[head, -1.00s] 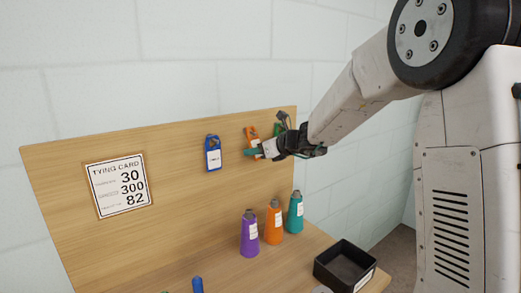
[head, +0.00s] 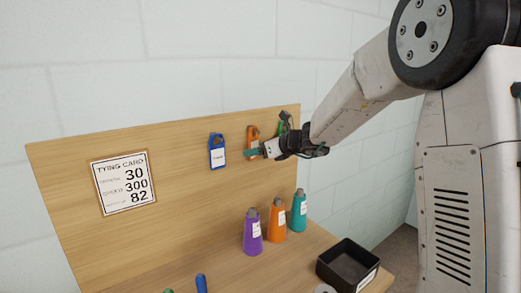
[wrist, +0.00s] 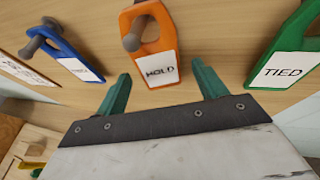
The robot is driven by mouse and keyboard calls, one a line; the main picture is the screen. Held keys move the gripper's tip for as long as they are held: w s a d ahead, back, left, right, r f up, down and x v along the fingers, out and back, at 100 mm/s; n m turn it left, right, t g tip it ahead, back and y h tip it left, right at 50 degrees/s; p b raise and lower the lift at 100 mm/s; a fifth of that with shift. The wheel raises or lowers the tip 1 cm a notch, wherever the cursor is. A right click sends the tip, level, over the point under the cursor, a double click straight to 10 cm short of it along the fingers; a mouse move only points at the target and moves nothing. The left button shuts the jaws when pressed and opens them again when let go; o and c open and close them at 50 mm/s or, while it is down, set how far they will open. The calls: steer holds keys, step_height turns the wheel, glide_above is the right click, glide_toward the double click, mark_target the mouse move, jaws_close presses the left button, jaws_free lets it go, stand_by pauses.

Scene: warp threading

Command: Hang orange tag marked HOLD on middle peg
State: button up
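The orange tag marked HOLD (wrist: 162,68) hangs on the middle peg (wrist: 132,41) in the wrist view, with the peg's head in front of its top opening. It also shows on the board in the head view (head: 253,133). My gripper (wrist: 161,70) is open, its two green fingers apart on either side of the tag's lower part, with clear gaps to it. In the head view my gripper (head: 252,153) is close to the board and partly covers the tag's lower part.
A blue tag (head: 217,155) hangs on the left peg, and a green tag marked TIED (wrist: 291,55) is to the right. A card (head: 122,183) is on the board. Purple (head: 253,232), orange (head: 276,223) and teal (head: 299,212) cones and a black bin (head: 330,261) stand below.

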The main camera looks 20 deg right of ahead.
steer(key=v, duration=0.8)
steer(key=s+a+f+n+g, duration=0.2)
steer(key=s+n+g, duration=0.1)
steer(key=s+n, duration=0.35)
steer(key=s+a+f+n+g, duration=0.2)
steer(key=s+a+n+g, duration=0.1)
steer(key=s+n, duration=0.4)
steer(key=s+a+f+n+g, duration=0.25)
steer(key=s+n, duration=0.25)
steer(key=s, duration=0.4)
steer(key=s+d+n+h, duration=0.2)
steer(key=s+n, duration=0.1)
steer(key=s, duration=0.3)
steer(key=s+d+n+g+h, duration=0.1)
steer(key=s+d+n+h, duration=0.1)
steer(key=s, duration=0.5)
steer(key=s+d+r+n+h, duration=0.1)
steer(key=s+d+n+h, duration=0.1)
steer(key=s+n, duration=0.4)
steer(key=shift+s+g+h, duration=0.35)
steer(key=shift+s+h, duration=0.25)
steer(key=shift+h, duration=0.2)
